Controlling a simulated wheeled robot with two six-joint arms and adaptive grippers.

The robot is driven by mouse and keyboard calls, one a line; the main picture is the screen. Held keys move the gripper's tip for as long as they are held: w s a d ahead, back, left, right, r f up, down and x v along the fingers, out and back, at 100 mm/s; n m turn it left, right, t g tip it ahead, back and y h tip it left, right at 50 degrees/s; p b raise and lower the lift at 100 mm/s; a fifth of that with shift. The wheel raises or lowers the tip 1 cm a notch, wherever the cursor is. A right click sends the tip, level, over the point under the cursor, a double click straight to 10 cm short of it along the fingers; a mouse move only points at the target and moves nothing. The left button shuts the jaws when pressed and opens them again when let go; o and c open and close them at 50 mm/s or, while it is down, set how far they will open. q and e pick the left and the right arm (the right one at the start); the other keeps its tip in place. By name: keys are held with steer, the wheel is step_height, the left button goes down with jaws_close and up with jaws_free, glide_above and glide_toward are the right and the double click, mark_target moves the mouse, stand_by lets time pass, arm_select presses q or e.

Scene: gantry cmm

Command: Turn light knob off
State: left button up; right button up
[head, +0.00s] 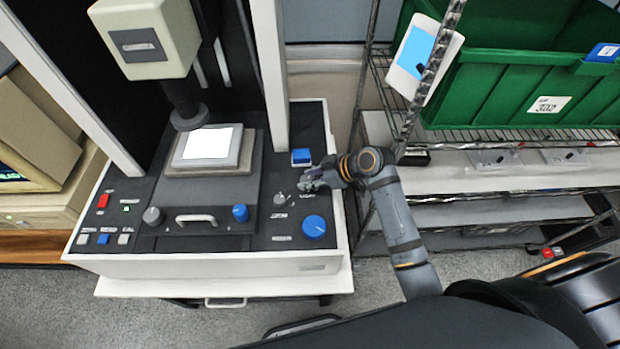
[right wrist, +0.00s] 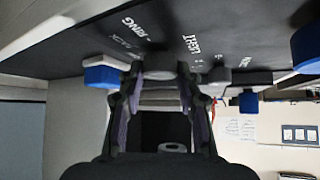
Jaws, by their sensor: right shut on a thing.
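My right gripper (head: 312,183) reaches in from the right over the machine's black control panel (head: 262,243). It is shut on the light knob, beside a white label, and its fingers hide most of the knob in the head view. In the right wrist view, the gripper (right wrist: 160,84) has its two fingertips at either side of the grey light knob (right wrist: 160,68), close to the panel, by the word LIGHT. The knob's pointer is hidden, so I cannot tell its setting. My left gripper is not in view.
A small grey knob (head: 280,198) and a large blue knob (head: 314,226) are close by. The white machine column (head: 270,75) rises to the left. A wire rack with a green bin (head: 500,85) stands right.

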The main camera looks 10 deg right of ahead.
mark_target(310, 179)
steer(key=n, duration=0.1)
steer(key=n+g+b, duration=0.1)
steer(key=n+g+y, duration=0.1)
steer(key=shift+w+d+f+b, duration=0.1)
steer(key=shift+w+b, duration=0.15)
steer(key=shift+b, duration=0.05)
steer(key=shift+w+n+g+y+b, duration=0.1)
steer(key=shift+n+g+y+b, duration=0.3)
steer(key=shift+n+g+b, duration=1.4)
steer(key=shift+n+p, duration=0.45)
steer(key=shift+n, duration=0.05)
steer(key=o, duration=1.2)
steer(key=shift+c, duration=0.2)
step_height(310, 179, up, 10)
